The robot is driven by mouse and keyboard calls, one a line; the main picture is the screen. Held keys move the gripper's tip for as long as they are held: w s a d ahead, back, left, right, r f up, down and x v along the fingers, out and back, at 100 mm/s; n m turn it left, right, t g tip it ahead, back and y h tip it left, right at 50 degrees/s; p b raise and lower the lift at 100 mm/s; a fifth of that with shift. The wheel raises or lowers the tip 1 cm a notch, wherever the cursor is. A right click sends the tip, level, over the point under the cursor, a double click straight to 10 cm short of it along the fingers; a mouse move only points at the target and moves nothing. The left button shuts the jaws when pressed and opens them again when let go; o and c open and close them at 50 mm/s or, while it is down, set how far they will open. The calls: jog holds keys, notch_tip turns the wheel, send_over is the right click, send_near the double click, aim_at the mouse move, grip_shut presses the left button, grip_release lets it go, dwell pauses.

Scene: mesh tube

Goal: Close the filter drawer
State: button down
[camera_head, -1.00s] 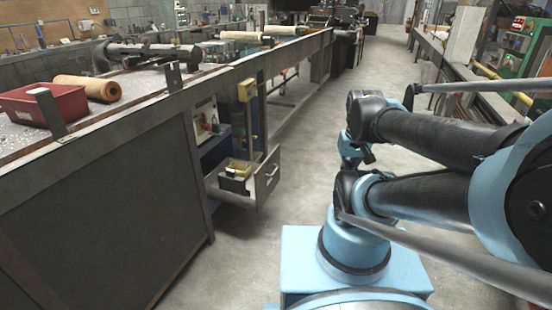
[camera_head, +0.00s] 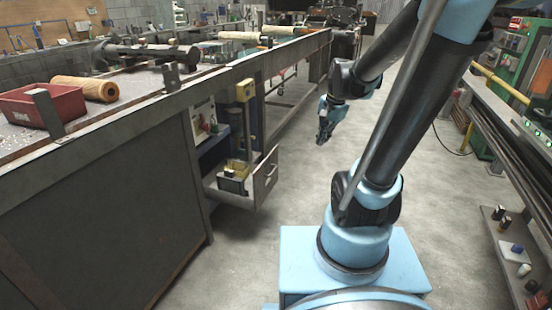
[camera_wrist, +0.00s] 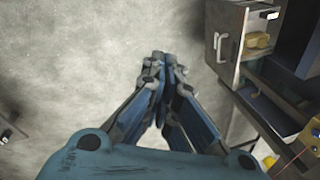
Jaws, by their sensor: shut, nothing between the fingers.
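The filter drawer (camera_head: 264,181) is pulled out from the side of the workbench, low down, with its front panel and handle facing right in the head view. Dark and yellow items lie in it. In the wrist view the drawer (camera_wrist: 229,40) is at the upper right, with its pale handle on the front panel. My gripper (camera_head: 321,137) is shut and empty, pointing down over the floor to the right of and beyond the drawer. In the wrist view my gripper (camera_wrist: 157,58) has its fingertips together, to the left of the drawer front and apart from it.
The long workbench (camera_head: 100,140) runs along the left. A red bin (camera_head: 45,102) and a brown roll (camera_head: 85,88) lie on it. A shelf unit with small items (camera_head: 514,250) stands at the right. The grey floor between is clear.

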jog(key=w+a+f+m+y, duration=0.1)
jog(key=w+a+f+m, duration=0.15)
jog(key=w, duration=0.45)
jog(key=w+a+f+m, duration=0.2)
jog(key=w+a+m, duration=0.15)
jog(key=w, duration=0.35)
jog(key=m+y, duration=0.2)
jog(key=m, duration=0.5)
send_over(275, 169)
jog(key=shift+d+f, duration=0.1)
jog(key=shift+f, duration=10.05)
jog(key=shift+d, duration=0.15)
